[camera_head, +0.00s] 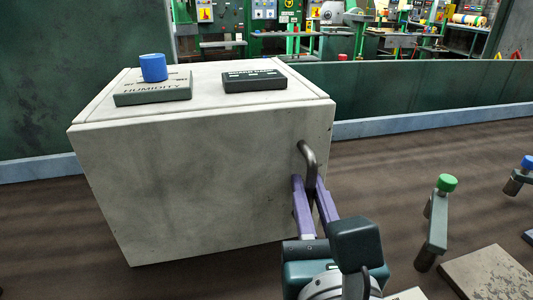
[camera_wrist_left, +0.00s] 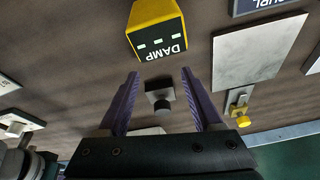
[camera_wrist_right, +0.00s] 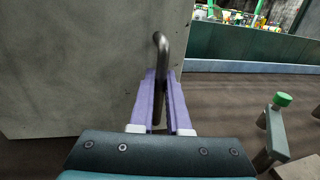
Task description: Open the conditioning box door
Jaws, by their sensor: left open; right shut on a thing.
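The conditioning box (camera_head: 200,170) is a large pale grey box standing on the brown surface. Its front door face looks flush with the box, and I see no gap at its edges. A dark curved bar handle (camera_head: 307,154) sits at the right side of the front face. My right gripper (camera_head: 310,188) is shut on the handle's lower part; the handle also shows between the purple fingers in the right wrist view (camera_wrist_right: 161,55). My left gripper (camera_wrist_left: 160,85) is open and empty, above the brown surface, and out of the head view.
A humidity label block (camera_head: 152,89) with a blue knob (camera_head: 153,67) and a dark label block (camera_head: 254,80) lie on the box top. A green-knobbed lever (camera_head: 437,215) stands at right. A yellow damp block (camera_wrist_left: 157,28) and a grey plate (camera_wrist_left: 260,55) lie near my left gripper.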

